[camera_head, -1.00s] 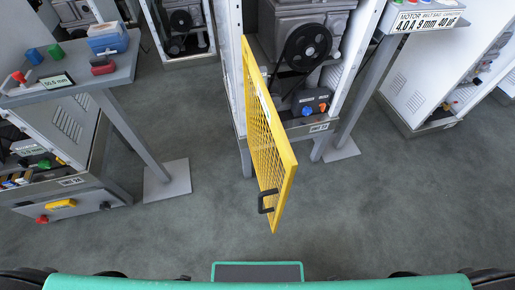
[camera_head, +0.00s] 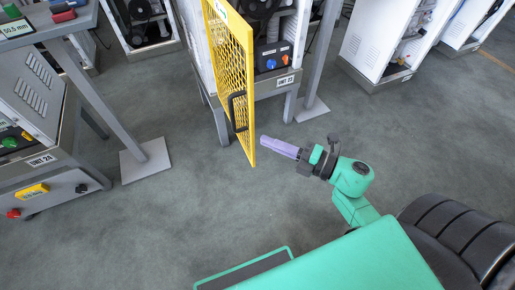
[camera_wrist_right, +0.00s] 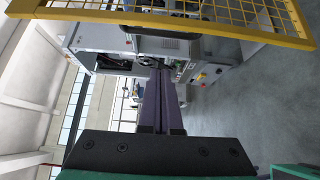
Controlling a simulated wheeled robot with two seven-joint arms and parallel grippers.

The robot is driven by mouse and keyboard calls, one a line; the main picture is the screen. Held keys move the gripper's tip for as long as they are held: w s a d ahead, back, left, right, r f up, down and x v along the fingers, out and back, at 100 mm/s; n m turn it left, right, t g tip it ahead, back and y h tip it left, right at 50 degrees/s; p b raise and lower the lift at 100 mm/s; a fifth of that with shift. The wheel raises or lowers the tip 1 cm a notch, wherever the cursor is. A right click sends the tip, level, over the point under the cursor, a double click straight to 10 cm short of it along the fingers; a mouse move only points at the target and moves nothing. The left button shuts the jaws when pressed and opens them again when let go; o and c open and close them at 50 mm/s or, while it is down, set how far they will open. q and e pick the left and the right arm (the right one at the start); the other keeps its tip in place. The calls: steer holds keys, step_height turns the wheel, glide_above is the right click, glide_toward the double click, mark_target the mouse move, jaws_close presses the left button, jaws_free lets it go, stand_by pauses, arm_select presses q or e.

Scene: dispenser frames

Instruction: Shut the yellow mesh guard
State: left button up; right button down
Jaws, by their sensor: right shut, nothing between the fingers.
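The yellow mesh guard (camera_head: 228,62) stands open, swung out toward me from the cabinet marked UNIT 23 (camera_head: 277,84). Its black handle (camera_head: 237,111) is near the lower free end. My right gripper (camera_head: 266,141) has its purple fingers shut and empty, with the tips just right of the guard's lower free corner. I cannot tell whether they touch it. In the right wrist view the shut fingers (camera_wrist_right: 160,100) point away, and the guard (camera_wrist_right: 190,20) crosses the top of the picture. My left gripper is not in view.
Left of the guard stand a post with a grey foot (camera_head: 146,160) and the UNIT 24 cabinet (camera_head: 38,100). Another post foot (camera_head: 312,108) stands right of UNIT 23. More white cabinets (camera_head: 385,40) stand at the right. The grey floor around the gripper is clear.

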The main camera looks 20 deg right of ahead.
mark_target(253, 124)
steer(key=w, duration=0.2)
steer(key=w+a, duration=0.1)
steer(key=w, duration=0.2)
steer(key=w+a, duration=0.1)
steer(key=w, duration=0.1)
steer(key=shift+w+a+f, duration=0.1)
steer(key=shift+w+a, duration=0.15)
steer(key=shift+w, duration=0.15)
steer(key=shift+d, duration=0.3)
